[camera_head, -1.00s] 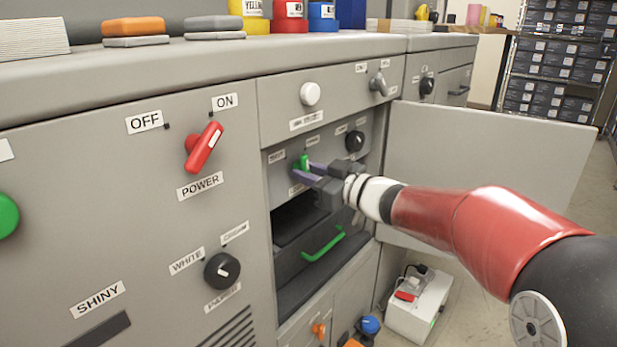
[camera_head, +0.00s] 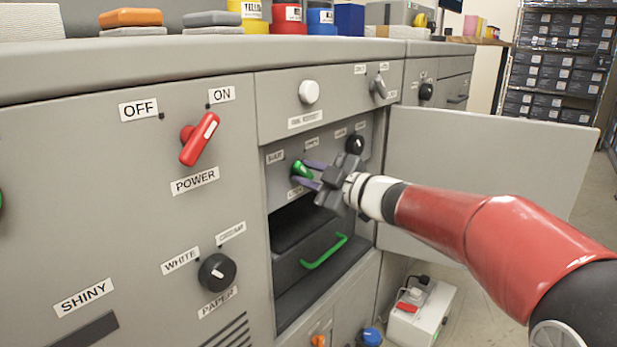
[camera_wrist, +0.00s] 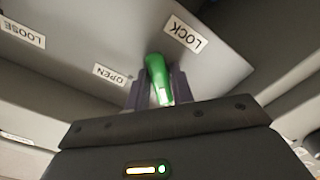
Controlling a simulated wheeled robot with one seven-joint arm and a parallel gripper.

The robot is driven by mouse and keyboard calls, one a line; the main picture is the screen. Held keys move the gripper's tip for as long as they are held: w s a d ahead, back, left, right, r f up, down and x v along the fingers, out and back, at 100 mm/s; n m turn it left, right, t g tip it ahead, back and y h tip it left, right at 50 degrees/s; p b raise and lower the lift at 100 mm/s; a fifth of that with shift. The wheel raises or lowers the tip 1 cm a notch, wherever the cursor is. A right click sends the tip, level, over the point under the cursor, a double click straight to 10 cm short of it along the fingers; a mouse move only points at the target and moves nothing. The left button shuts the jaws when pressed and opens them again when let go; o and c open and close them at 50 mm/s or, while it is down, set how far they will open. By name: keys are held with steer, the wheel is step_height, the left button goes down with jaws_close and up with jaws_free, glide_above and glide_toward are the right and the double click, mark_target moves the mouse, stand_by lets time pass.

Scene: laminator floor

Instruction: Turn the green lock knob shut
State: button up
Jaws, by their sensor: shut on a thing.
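The green lock knob (camera_head: 302,169) is on the grey panel inside the open compartment, and it is tilted in the body camera view. My gripper (camera_head: 312,174) is shut on it, with one purple finger on each side. In the wrist view the green knob (camera_wrist: 158,80) stands between the two fingers (camera_wrist: 156,92). The LOCK label (camera_wrist: 185,33) is above right of the knob and the OPEN label (camera_wrist: 111,75) is to its left. The gripper's palm hides the lower part of the wrist view.
A drawer with a green handle (camera_head: 324,251) is below the knob. A black knob (camera_head: 355,145) is close on the right. A red power lever (camera_head: 199,139) is on the left panel.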

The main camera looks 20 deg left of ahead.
steer(key=shift+f, duration=0.1)
stand_by(0.3)
steer(key=o, duration=0.9)
steer(key=shift+o, duration=0.2)
steer(key=v, duration=0.8)
